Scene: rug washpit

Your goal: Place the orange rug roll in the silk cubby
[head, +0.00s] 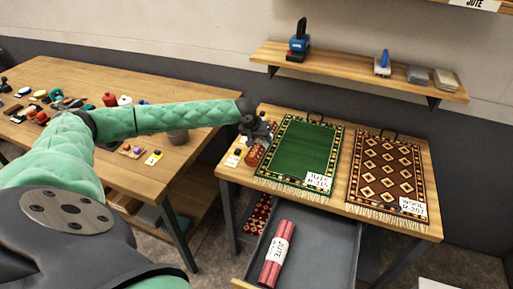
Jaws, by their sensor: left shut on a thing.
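My left gripper (257,132) is at the left end of the work table, beside the green rug. It is shut on a small orange-brown patterned thing (255,156), which looks like a rug roll; the gripper partly covers it, and any label on it cannot be read. A red roll (275,255) with a white JUTE label lies in the open grey drawer (325,240) below. The silk cubby is not in view; only a wooden edge with a JUTE sign (475,4) shows at the top right. My right gripper is not in view.
A green rug (301,150) and a brown diamond rug (388,174) lie flat on the work table (343,195). A wall shelf (350,73) above holds several tools. A cluttered table (185,150) stands at left under my arm. The drawer juts out at the front.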

